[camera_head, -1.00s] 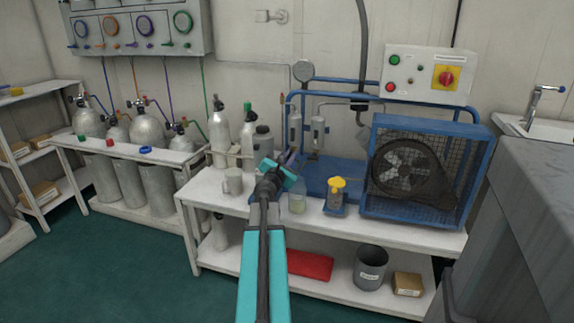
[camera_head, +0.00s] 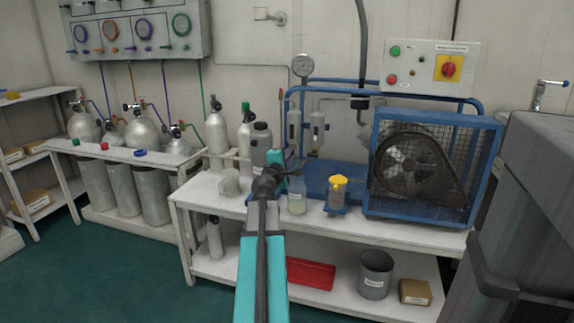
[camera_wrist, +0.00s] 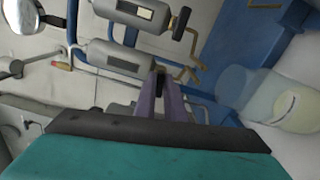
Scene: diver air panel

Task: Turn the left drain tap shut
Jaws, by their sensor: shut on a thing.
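Two silver filter cylinders stand side by side on the blue compressor frame, the left cylinder (camera_head: 294,125) and the right cylinder (camera_head: 318,133). In the wrist view the picture is turned, and the left cylinder (camera_wrist: 115,59) is the lower one. My gripper (camera_wrist: 160,88) has its purple fingers shut at that cylinder's bottom end, on the left drain tap. Only a small dark part of the tap (camera_wrist: 158,72) shows between the fingertips; its handle angle is hidden. The right cylinder's tap (camera_wrist: 180,23) has a black knob and stands clear of my fingers.
A gauge (camera_head: 303,66) stands above the cylinders. A jar (camera_head: 297,194) and a yellow-topped container (camera_head: 337,193) stand on the bench close right of my arm. A mug (camera_head: 229,182) and gas bottles (camera_head: 217,135) stand left. The caged fan (camera_head: 415,165) is further right.

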